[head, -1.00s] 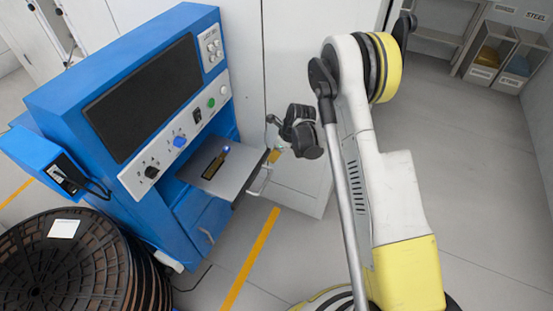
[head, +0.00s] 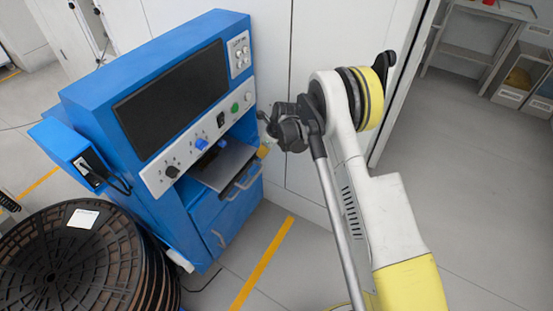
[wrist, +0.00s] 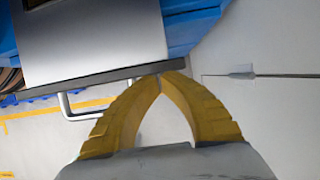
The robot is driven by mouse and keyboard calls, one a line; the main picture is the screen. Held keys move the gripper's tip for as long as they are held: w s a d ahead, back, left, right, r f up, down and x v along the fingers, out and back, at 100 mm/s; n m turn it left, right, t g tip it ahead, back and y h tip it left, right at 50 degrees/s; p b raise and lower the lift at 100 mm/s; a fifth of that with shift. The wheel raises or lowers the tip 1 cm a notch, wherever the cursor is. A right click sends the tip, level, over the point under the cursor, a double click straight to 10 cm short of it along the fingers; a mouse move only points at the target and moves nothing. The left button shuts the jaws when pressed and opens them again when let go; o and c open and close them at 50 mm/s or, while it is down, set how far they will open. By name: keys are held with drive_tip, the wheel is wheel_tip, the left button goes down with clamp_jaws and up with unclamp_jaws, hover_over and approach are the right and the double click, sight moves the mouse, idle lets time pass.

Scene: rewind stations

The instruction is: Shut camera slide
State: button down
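The camera slide is a flat grey plate (head: 232,163) that sticks partly out of the bay in the blue machine (head: 150,95). In the wrist view the slide (wrist: 95,45) fills the upper left, with its front edge towards me. My gripper (head: 263,151) is at the slide's front edge, at its right end. In the wrist view its yellow fingers (wrist: 160,77) meet at the tips, with nothing seen between them. The tips appear to touch the slide's dark front edge. The back of the slide is hidden inside the bay.
Drawers with handles (head: 247,180) are below the bay. A large dark reel stack (head: 70,262) stands at the lower left. Pale cabinets (head: 318,40) stand behind my arm. The floor by the yellow line (head: 262,265) is clear.

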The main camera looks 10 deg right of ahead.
sight(254, 150)
drive_tip(key=shift+w+a, duration=0.65)
drive_tip(key=shift+a, duration=0.2)
drive_tip(key=shift+w+a, duration=0.6)
drive_tip(key=shift+a, duration=0.2)
